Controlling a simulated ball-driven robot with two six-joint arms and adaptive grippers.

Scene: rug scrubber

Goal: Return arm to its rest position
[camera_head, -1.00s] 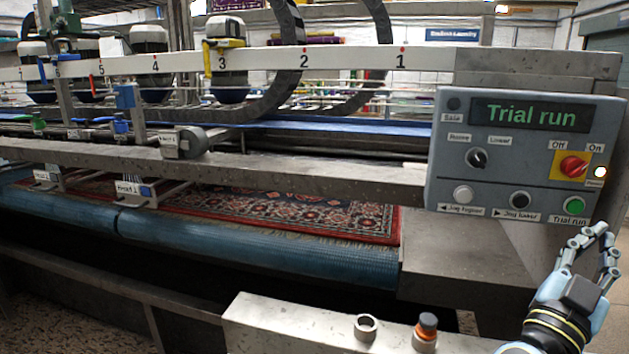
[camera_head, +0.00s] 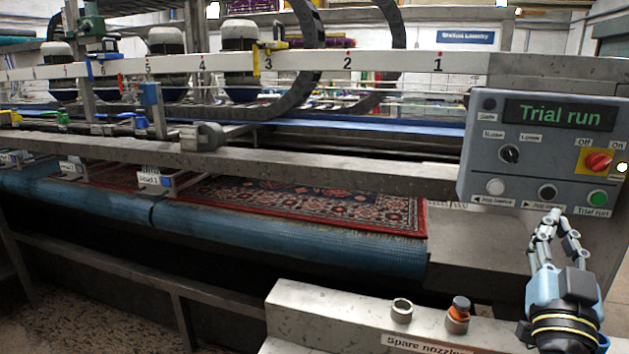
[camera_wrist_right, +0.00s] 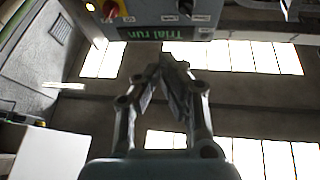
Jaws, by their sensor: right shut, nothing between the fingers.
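My right gripper (camera_head: 553,218) is at the lower right of the head view, fingers pointing up, shut and empty. It is in front of and below the grey control panel (camera_head: 480,172), near the green Trial run button (camera_head: 597,198), apart from it as far as I can tell. The panel's screen (camera_head: 560,115) reads "Trial run" in green. In the right wrist view the fingertips (camera_wrist_right: 168,62) meet below the upside-down panel (camera_wrist_right: 150,15), with nothing between them. My left gripper is not in view.
A steel shelf labelled "Spare nozzles" (camera_head: 345,320) is at the front, with a metal ring (camera_head: 402,310) and an orange-and-black nozzle (camera_head: 459,312). A red patterned rug (camera_head: 330,205) lies on the blue roller conveyor (camera_head: 300,245). A numbered rail (camera_head: 390,63) runs above it.

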